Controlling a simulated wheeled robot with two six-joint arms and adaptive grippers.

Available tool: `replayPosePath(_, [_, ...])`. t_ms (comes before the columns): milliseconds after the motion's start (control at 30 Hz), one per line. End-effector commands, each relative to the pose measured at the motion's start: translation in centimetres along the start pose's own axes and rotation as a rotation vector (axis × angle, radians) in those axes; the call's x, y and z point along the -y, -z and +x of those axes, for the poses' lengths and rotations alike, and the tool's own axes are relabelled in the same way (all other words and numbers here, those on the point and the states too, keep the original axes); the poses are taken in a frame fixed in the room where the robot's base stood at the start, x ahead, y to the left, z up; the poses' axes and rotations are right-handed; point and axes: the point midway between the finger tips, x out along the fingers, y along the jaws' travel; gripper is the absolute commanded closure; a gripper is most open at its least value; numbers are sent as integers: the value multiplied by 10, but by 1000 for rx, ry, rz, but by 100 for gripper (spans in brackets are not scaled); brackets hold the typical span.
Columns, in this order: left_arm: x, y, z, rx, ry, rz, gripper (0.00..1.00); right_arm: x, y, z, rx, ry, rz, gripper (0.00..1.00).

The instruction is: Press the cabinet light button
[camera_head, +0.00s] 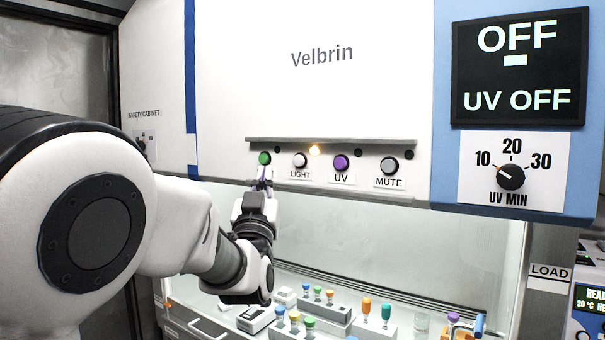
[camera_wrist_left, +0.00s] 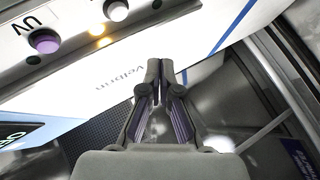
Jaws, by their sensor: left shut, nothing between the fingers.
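The white LIGHT button (camera_head: 300,160) sits on the control strip of the white cabinet, above its LIGHT label. In the left wrist view, a pale button (camera_wrist_left: 116,10) beside the purple one is partly cut off by the top edge. My left gripper (camera_head: 264,180) is shut and empty, pointing up just below the green button (camera_head: 264,158), left of the LIGHT button. I cannot tell whether the tips touch the panel. The shut fingertips (camera_wrist_left: 166,68) also show in the left wrist view, apart from the pale button. My right gripper is not in view.
A purple UV button (camera_head: 341,162) and a grey MUTE button (camera_head: 389,165) sit to the right, with a lit amber lamp (camera_head: 314,150) between LIGHT and UV. The display (camera_head: 519,66) reads OFF and UV OFF. Vial racks (camera_head: 325,308) stand below, inside the cabinet.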

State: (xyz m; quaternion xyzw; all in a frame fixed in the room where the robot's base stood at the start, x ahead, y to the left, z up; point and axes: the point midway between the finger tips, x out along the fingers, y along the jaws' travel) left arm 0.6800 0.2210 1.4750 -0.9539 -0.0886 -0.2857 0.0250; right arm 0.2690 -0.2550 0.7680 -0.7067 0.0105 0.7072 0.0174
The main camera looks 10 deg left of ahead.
Motion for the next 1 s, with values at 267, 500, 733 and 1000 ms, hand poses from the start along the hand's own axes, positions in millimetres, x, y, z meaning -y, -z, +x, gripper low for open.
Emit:
replayPosePath(267, [2, 25, 1, -42, 3, -6, 100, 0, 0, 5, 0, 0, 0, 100])
replayPosePath(500, [1, 24, 2, -41, 3, -6, 100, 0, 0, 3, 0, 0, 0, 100])
replayPosePath(733, [-10, 16, 20, -39, 3, -6, 100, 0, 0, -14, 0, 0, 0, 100])
replayPosePath(1000, [-30, -3, 48, -38, 2, -6, 100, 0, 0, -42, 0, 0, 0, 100])
